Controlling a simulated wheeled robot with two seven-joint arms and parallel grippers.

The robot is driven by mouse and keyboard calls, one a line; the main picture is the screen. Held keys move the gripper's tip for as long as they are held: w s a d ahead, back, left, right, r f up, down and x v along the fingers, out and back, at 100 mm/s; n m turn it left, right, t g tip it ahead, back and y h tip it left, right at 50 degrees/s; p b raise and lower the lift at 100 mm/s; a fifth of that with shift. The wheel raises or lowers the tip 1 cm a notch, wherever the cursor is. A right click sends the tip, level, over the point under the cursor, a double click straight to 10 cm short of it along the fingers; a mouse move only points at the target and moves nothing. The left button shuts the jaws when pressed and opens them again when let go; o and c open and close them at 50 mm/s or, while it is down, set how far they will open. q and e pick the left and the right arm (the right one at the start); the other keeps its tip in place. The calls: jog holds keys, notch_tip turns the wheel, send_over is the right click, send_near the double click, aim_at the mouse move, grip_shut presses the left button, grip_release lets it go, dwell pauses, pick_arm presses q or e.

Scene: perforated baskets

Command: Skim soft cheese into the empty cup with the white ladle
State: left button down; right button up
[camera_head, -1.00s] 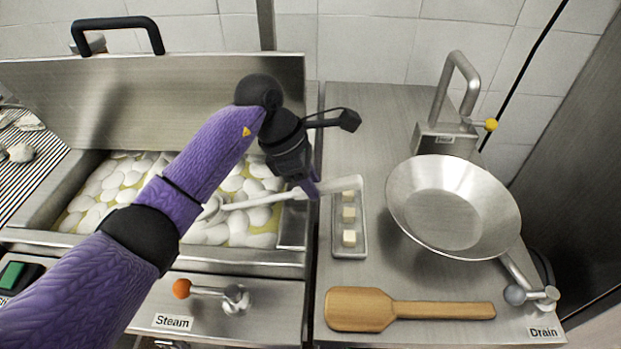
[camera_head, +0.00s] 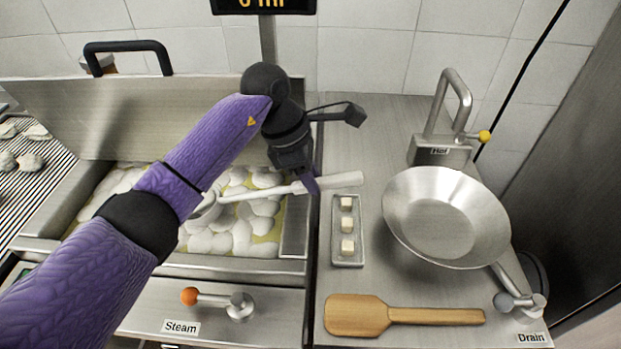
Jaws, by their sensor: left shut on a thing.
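My left gripper (camera_head: 309,184) is shut on the handle of the white ladle (camera_head: 338,181). The ladle lies roughly level, with its bowl (camera_head: 206,209) to the left over the vat, partly hidden by my purple arm. I cannot tell whether the bowl touches the contents. White rounded soft cheese pieces (camera_head: 232,242) float in yellowish liquid in the open steel vat (camera_head: 296,226). No cup stands out in view. My right gripper is not in view.
Right of the vat, a steel counter holds a small tray (camera_head: 347,259) with three pale cubes, a steel pan (camera_head: 440,215) and a wooden paddle (camera_head: 360,315). A tap (camera_head: 447,110) stands behind. Levers labelled Steam (camera_head: 215,298) and Drain (camera_head: 520,302) are at the front.

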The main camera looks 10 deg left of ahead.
pick_arm(q)
notch_tip(320, 180, up, 11)
jog(key=y+p, duration=0.1)
jog(key=p, duration=0.6)
jog(key=shift+y+p, duration=0.3)
jog(key=shift+p, duration=0.05)
